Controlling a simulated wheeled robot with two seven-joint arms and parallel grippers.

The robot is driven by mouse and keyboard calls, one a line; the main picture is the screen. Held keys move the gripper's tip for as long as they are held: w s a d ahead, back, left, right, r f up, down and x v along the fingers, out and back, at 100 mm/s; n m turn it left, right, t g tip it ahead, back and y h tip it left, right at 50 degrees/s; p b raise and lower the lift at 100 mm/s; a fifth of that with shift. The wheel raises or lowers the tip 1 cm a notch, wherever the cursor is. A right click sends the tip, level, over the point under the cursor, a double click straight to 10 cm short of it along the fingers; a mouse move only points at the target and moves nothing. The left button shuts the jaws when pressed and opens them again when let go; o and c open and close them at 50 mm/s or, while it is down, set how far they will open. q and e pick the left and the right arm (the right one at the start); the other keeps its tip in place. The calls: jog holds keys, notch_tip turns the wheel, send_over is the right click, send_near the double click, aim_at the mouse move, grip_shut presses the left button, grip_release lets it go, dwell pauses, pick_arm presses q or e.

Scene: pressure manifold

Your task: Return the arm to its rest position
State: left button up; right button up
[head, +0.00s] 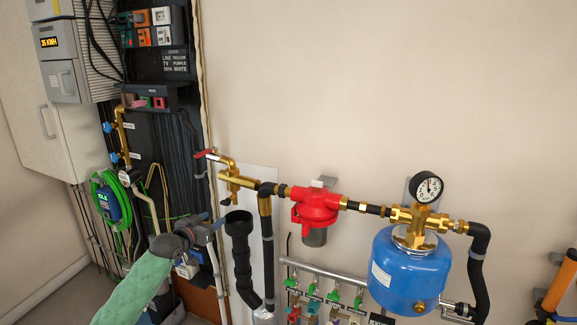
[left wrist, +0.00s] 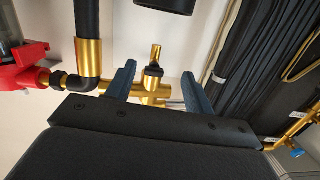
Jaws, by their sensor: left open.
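My left arm, in a green sleeve, comes in from the bottom left of the head view. Its gripper (head: 212,222) is in front of the dark cable panel, below and left of the brass tap (head: 228,180) with the red lever (head: 206,154). In the left wrist view the two blue-grey fingers of the gripper (left wrist: 158,84) stand apart with nothing held between them. The brass tap (left wrist: 154,88) shows beyond and between them; contact is not visible. My right gripper is in neither view.
A black drain funnel (head: 238,222) stands close right of the gripper. Further right are a red regulator (head: 316,207), a gauge (head: 427,188) and a blue tank (head: 408,270). A green hose coil (head: 106,200) hangs at left. The wall above the pipes is bare.

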pick_arm(q)
jog(key=s+d+f+g+y, duration=0.1)
jog(key=s+d+f+g, duration=0.3)
jog(key=s+f, duration=0.5)
jog(key=s+d+f+n+g+y+p, duration=0.1)
jog(key=s+d+f+g, duration=0.4)
jog(key=s, duration=2.4)
jog(key=s+d+f+g+y, duration=0.1)
jog(key=s+d+f+g, duration=0.3)
jog(key=s+d+f, duration=0.4)
jog(key=s+f, duration=0.6)
jog(key=s, duration=0.6)
jog(key=shift+n+g+y, duration=0.3)
jog(key=shift+n, duration=0.1)
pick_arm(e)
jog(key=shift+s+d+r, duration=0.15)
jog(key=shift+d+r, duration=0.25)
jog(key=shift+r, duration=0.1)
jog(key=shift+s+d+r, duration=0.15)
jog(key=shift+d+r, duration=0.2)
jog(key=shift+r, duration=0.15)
pick_arm(q)
jog(key=shift+d+f, duration=0.1)
jog(key=shift+f, duration=0.05)
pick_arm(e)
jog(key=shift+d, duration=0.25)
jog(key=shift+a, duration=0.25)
